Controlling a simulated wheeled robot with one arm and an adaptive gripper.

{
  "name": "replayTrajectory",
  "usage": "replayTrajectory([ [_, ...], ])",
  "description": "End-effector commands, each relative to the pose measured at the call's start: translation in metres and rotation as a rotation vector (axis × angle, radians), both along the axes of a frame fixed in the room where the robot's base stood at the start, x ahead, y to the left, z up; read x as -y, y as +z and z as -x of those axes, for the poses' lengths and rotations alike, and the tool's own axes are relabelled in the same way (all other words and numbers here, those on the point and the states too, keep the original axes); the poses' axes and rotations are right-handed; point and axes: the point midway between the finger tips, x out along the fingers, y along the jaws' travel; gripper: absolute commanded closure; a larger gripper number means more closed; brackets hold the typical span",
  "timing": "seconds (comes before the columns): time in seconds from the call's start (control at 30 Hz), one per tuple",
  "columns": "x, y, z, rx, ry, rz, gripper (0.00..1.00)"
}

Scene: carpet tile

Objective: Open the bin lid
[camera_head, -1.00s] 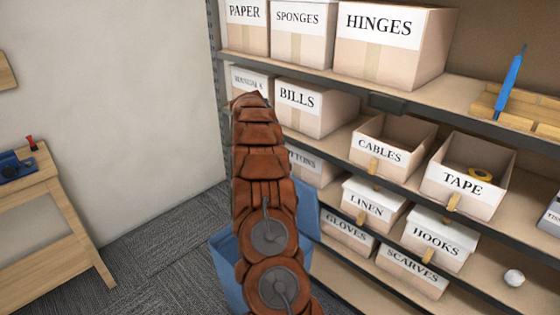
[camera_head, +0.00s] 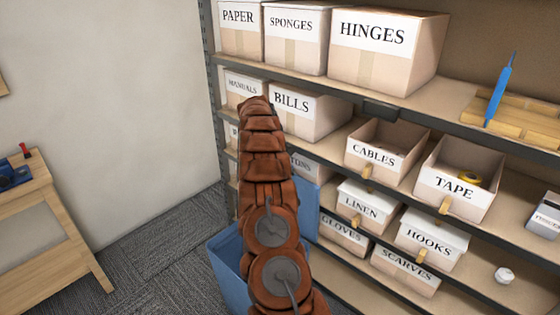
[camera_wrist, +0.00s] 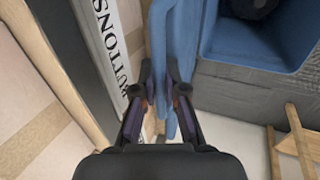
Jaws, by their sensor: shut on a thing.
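The blue bin (camera_head: 226,268) stands on the carpet in front of the shelves, partly hidden behind my brown arm. Its blue lid (camera_head: 307,208) stands raised, close to upright, on the shelf side of the bin. In the wrist view the lid (camera_wrist: 183,45) shows nearly edge-on, and the open inside of the bin (camera_wrist: 262,48) lies to its right. My gripper (camera_wrist: 160,100) is shut on the lid's edge, with a finger on either side. In the head view my arm hides the gripper.
The shelf unit (camera_head: 385,114) with labelled boxes stands close beside the lid. The buttons box (camera_wrist: 112,40) is just left of my fingers in the wrist view. A wooden bench (camera_head: 60,215) is at the left. Carpet (camera_head: 135,255) between bench and bin is clear.

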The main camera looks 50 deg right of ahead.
Motion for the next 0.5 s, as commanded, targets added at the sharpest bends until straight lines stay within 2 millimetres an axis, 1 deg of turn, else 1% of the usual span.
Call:
replayTrajectory([
  [0.17,-0.0007,0.0010,-0.0021,0.004,0.003,0.002,1.00],
  [0.2,-0.0007,0.0010,-0.0021,0.004,0.003,0.002,0.85],
  [0.4,0.0003,0.0006,-0.0005,0.002,0.000,0.001,0.64],
  [0.5,0.0006,0.0005,-0.0001,0.001,-0.001,0.001,0.63],
])
